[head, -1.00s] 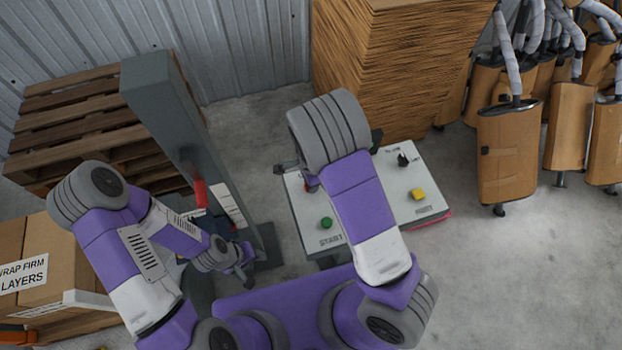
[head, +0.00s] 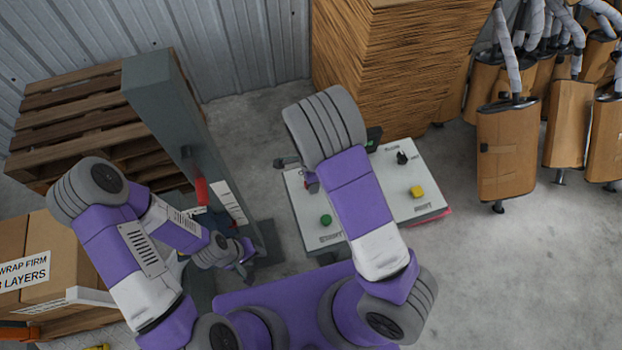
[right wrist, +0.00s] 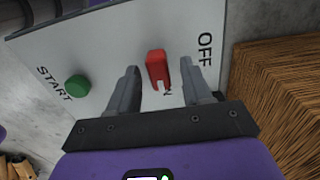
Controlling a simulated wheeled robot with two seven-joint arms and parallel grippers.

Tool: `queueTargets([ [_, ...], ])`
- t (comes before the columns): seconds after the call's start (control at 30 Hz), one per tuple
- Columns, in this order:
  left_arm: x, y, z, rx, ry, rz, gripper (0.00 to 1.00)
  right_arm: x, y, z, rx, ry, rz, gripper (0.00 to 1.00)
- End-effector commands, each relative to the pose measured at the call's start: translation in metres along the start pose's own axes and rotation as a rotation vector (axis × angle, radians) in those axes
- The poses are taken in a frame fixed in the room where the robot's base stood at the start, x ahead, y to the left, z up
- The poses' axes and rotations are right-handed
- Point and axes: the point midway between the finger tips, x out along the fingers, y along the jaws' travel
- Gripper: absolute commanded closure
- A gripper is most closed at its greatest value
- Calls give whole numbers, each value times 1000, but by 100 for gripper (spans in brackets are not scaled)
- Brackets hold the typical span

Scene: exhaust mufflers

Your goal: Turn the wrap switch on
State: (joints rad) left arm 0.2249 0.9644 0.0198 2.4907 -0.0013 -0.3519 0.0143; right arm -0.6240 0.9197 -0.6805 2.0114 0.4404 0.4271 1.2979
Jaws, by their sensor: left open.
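A red switch (right wrist: 157,66) stands on the pale control panel (right wrist: 110,40). The word OFF is printed to its right, and a letter N shows at its lower end, the rest of that word covered. No name for the switch is readable. My right gripper (right wrist: 161,71) is open, one finger on each side of the red switch, with gaps to both sides; contact cannot be told. In the head view my right wrist hides most of this switch. My left gripper (head: 246,254) is open and empty, low beside the grey column, away from the panel.
The panel also carries a green START button (head: 326,220), a yellow button (head: 417,191) and a black knob (head: 402,158). A grey column (head: 165,110) with a red handle (head: 201,190) stands left. A tall brown stack (head: 400,70) is behind.

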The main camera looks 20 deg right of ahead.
Motion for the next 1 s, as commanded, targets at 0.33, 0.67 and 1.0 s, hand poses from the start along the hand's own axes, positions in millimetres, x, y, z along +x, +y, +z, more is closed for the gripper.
queueTargets([
  [0.33, -1, 0, 0, 0, 0, 0, 57, -7, 0, 1, -4, -1, 0, 51],
  [0.67, -8, 3, 0, 0, 0, 0, 57, -61, 0, 1, -4, -2, -1, 51],
  [1.0, -9, 3, 0, 0, 0, 0, 57, -76, 0, 0, -1, 0, 1, 51],
])
